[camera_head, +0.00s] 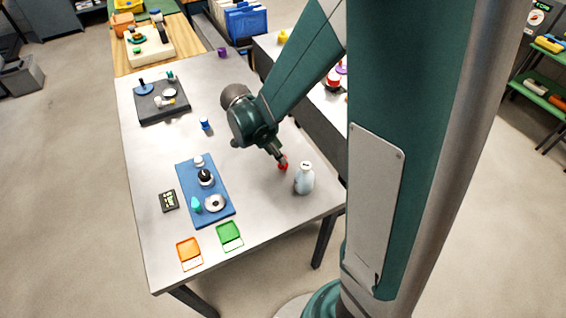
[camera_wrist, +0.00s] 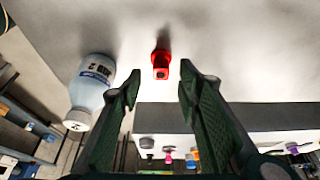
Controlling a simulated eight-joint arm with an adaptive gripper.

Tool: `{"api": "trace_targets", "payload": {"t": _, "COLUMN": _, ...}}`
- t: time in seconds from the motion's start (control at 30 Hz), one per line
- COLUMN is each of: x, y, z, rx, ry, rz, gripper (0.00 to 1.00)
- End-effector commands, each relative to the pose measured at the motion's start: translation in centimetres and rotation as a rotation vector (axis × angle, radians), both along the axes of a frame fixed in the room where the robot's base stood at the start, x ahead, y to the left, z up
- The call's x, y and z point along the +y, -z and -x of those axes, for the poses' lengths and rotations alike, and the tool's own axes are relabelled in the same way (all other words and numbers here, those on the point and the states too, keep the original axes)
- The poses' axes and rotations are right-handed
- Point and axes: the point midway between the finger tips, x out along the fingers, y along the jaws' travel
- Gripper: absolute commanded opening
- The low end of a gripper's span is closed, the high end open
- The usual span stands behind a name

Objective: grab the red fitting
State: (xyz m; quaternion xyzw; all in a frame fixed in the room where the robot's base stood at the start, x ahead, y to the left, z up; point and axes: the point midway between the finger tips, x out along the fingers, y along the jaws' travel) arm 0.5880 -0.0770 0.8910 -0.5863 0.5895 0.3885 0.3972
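The red fitting (camera_head: 283,166) stands on the grey table near its right edge, just left of a white bottle. In the wrist view the red fitting (camera_wrist: 161,63) shows at the top middle, with a dark hole in its near end. My gripper (camera_wrist: 159,82) is open, its two dark fingers apart with the red fitting in line with the gap between them. The fingers do not appear to touch it. In the head view my gripper (camera_head: 280,160) is close to the fitting and partly covers it.
The white bottle (camera_head: 304,178) stands close by; it also shows left of the fingers in the wrist view (camera_wrist: 92,90). A blue mat (camera_head: 222,212) with several parts lies to the left. Orange (camera_head: 189,254) and green (camera_head: 229,236) trays lie near the front edge. A dark tray (camera_head: 150,115) sits farther back.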

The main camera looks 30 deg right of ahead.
Motion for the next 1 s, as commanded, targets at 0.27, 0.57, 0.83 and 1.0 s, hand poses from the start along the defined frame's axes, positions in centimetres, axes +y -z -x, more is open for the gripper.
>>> {"api": "trace_targets", "payload": {"t": 0.27, "x": -0.9, "y": 1.8, "z": -0.1, "rx": 0.001, "ry": 0.001, "rz": 0.0, "gripper": 0.34}}
{"api": "trace_targets", "payload": {"t": 0.57, "x": -2.2, "y": 4.4, "z": -0.2, "rx": 0.0, "ry": 0.001, "rz": 0.0, "gripper": 0.34}}
{"api": "trace_targets", "payload": {"t": 0.83, "x": -2.4, "y": 4.6, "z": -0.1, "rx": 0.0, "ry": 0.0, "rz": 0.0, "gripper": 0.34}}
{"api": "trace_targets", "payload": {"t": 1.0, "x": -2.3, "y": 4.6, "z": -0.1, "rx": 0.0, "ry": 0.0, "rz": 0.0, "gripper": 0.34}}
